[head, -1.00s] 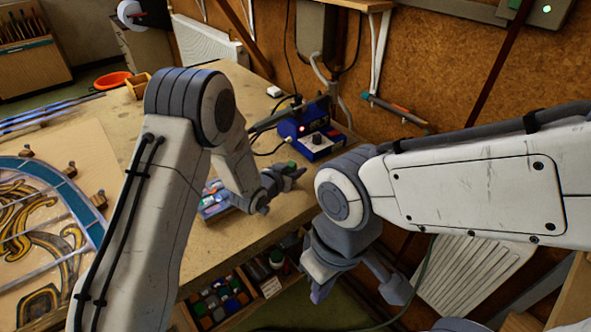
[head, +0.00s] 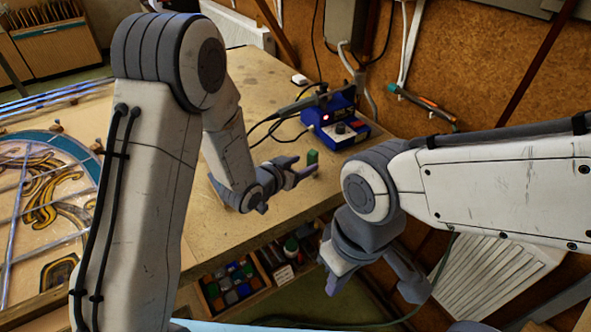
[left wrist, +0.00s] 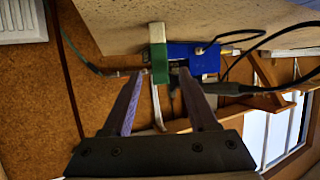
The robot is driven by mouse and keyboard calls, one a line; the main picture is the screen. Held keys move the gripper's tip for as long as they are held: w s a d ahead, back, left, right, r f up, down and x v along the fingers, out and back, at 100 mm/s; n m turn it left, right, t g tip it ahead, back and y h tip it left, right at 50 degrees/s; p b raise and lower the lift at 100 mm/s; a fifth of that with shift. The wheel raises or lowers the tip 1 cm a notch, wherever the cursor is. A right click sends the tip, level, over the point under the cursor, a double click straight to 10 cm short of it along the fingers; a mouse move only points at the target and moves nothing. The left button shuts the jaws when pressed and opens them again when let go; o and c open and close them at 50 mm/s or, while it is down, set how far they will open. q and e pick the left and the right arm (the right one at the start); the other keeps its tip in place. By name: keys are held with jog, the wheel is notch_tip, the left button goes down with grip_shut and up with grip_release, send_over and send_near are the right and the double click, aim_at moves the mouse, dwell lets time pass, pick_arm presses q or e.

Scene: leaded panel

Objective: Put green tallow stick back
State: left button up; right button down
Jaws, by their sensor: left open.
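The green tallow stick (head: 312,158) stands upright on the workbench, green at the top with a pale lower part. In the left wrist view the scene is upside down, and the stick (left wrist: 158,60) hangs from the bench top with its green end down. My left gripper (head: 300,173) is open beside the stick, low over the bench. In the left wrist view its fingertips (left wrist: 160,75) lie on either side of the stick with gaps. I cannot tell how far the stick is between them. My right gripper (head: 375,283) hangs in front of the bench edge, fingers apart and empty.
A blue soldering station (head: 340,125) with cables stands close behind the stick. The leaded panel (head: 45,190) lies at the left. A compartment box (head: 233,285) of coloured pieces sits below the bench's front edge.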

pick_arm(q)
jog(key=v, duration=0.3)
jog(key=shift+s+a, duration=0.15)
jog(key=shift+s+d+r, duration=0.15)
jog(key=shift+s+d, duration=0.1)
jog(key=shift+s, duration=0.05)
jog(key=s+r+g+y, duration=0.1)
jog(key=s+g+y, duration=0.1)
jog(key=s, duration=0.8)
jog(key=s+a+r+g+y, duration=0.1)
jog(key=s+g, duration=0.4)
jog(key=s, duration=0.5)
jog(key=s+r+m+g+y, duration=0.1)
jog(key=s+r+g+y, duration=0.2)
jog(key=s, duration=0.7)
jog(key=shift+s+a+g, duration=0.15)
jog(key=shift+a+g, duration=0.2)
jog(key=shift+g, duration=0.35)
